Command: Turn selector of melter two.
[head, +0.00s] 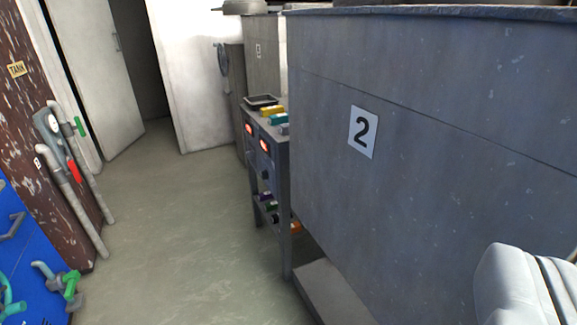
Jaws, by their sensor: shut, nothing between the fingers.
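Melter two is the large grey scuffed cabinet (420,170) filling the right side, with a white plate bearing a black 2 (362,132). No selector shows on the face of it that I see. Beside it, a narrow grey stand (287,190) carries small red-lit displays (264,146) and dark knob-like parts below them; they are too small and oblique to tell whether one is the selector. My gripper (527,285) shows as a pale, rounded form at the lower right corner, partly cut off. It is shut and empty, in front of the cabinet.
Yellow and green blocks and a dark tray (262,101) lie on the stand. Another numbered cabinet (263,60) stands behind. The floor (170,220) between is clear toward an open door.

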